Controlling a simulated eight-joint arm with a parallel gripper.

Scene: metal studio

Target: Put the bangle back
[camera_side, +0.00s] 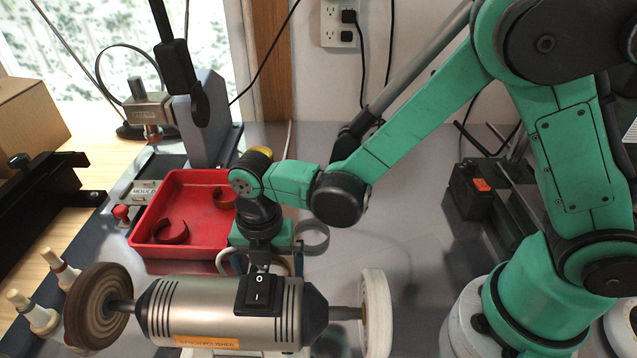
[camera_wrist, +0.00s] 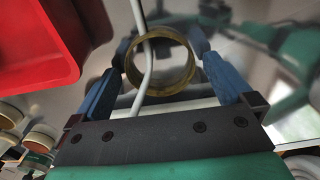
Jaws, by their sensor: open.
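In the wrist view, a brass-coloured bangle (camera_wrist: 188,72) shows as a ring between the tips of my gripper (camera_wrist: 160,46). The two blue fingers are spread, one on each side of it. I cannot tell whether either fingertip touches it. The fingers there are mostly hidden behind the polisher. A red tray (camera_side: 150,253) left of my gripper holds brownish open bands, one near its front (camera_side: 171,234) and one farther back (camera_side: 224,199).
A bench polisher (camera_side: 225,305) with a brown wheel (camera_side: 98,305) and a white wheel (camera_side: 376,312) stands in front of my gripper. A white cable (camera_wrist: 148,62) runs past the bangle. Wooden-handled tools (camera_side: 33,316) stand at left.

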